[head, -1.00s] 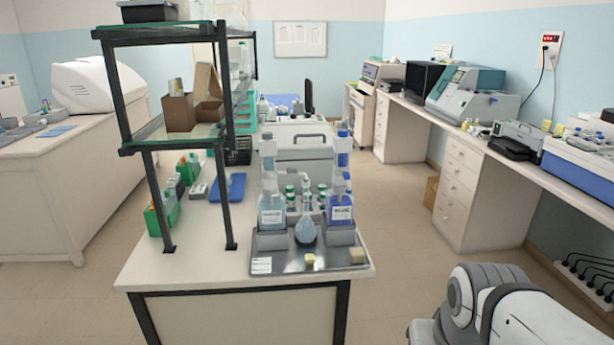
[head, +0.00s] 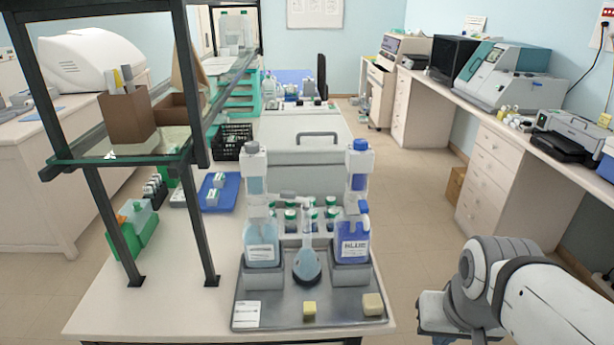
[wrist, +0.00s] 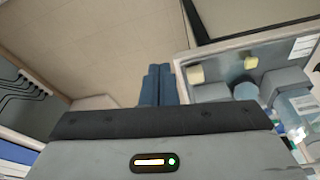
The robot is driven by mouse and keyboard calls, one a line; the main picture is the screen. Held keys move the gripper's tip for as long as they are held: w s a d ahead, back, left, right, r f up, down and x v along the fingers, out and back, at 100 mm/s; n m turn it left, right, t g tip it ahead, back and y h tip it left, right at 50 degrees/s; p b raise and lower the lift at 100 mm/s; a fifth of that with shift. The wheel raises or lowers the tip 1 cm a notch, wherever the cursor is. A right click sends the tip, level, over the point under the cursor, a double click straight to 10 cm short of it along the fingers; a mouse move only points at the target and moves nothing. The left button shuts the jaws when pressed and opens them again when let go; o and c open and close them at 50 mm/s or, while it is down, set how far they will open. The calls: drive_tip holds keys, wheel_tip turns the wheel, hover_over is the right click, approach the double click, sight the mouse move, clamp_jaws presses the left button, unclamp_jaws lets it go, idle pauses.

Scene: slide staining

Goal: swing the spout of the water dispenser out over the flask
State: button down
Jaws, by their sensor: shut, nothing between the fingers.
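In the head view, a dispenser with pale liquid (head: 261,243) stands on the left of the steel tray; its label is too small to read. A dispenser with blue liquid, labelled BLUE, (head: 353,243) stands on the right. The round flask (head: 306,266) with pale blue liquid stands between them. A small grey piece (head: 289,196) by the flask's neck may be a spout; I cannot tell which dispenser it joins. My gripper (wrist: 157,82) is shut and empty in the wrist view, apart from the tray (wrist: 222,68).
Two yellowish blocks (head: 309,309) (head: 373,304) lie on the tray's front. Several green-capped bottles (head: 311,218) stand behind the flask. A shelf frame (head: 115,165) rises on the left of the bench. Open floor lies between this bench and the right counter (head: 500,150).

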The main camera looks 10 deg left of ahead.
drive_tip(key=shift+w+r, duration=0.1)
drive_tip(key=shift+w, duration=0.2)
drive_tip(key=shift+s+d, duration=0.1)
